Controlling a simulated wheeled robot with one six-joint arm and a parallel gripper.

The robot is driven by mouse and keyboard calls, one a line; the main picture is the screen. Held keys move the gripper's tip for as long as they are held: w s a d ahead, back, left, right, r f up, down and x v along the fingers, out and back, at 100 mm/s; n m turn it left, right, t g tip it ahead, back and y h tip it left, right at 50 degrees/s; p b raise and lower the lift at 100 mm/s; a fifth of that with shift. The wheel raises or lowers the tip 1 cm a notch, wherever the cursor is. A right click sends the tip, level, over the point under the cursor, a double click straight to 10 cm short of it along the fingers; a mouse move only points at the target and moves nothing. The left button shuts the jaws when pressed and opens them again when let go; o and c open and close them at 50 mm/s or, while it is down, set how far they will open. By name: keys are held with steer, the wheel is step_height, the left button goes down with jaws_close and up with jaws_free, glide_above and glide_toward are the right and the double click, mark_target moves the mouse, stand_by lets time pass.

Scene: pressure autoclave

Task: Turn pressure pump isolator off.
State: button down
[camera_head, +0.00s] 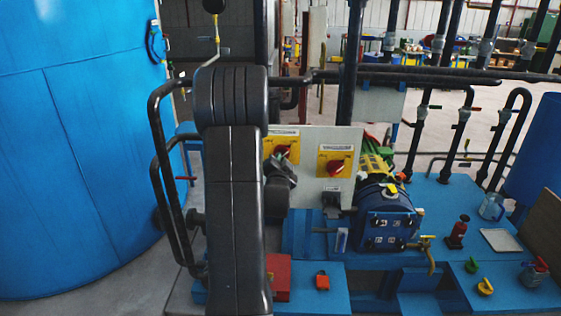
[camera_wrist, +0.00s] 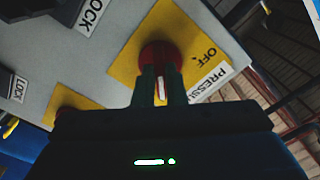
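The pressure pump isolator is a red rotary knob (camera_wrist: 158,54) on a yellow plate (camera_wrist: 186,28) marked OFF, beside a partly hidden label starting "PRESSU". In the wrist view my gripper (camera_wrist: 162,92) has its two dark fingers close on either side of the knob's handle, with its pale-edged end between them. The fingers hide part of the handle. In the head view my gripper (camera_head: 284,166) is at the left of two yellow isolator plates (camera_head: 270,146), partly covering its red knob. The handle's exact angle is hard to read.
A second isolator with a red knob (camera_head: 335,167) sits close to the right on the same grey panel (camera_head: 312,145). A blue pump unit (camera_head: 388,218) stands below right. A red box (camera_head: 279,277) and a red padlock (camera_head: 322,281) lie on the blue bench.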

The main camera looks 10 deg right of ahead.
steer(key=shift+f+b, duration=0.15)
steer(key=shift+b, duration=0.4)
steer(key=n+b, duration=1.4)
steer(key=n, duration=0.3)
steer(key=shift+d+n, duration=0.1)
steer(key=shift+n, duration=0.3)
steer(key=shift+r, duration=0.2)
steer(key=c, duration=1.5)
jaws_free()
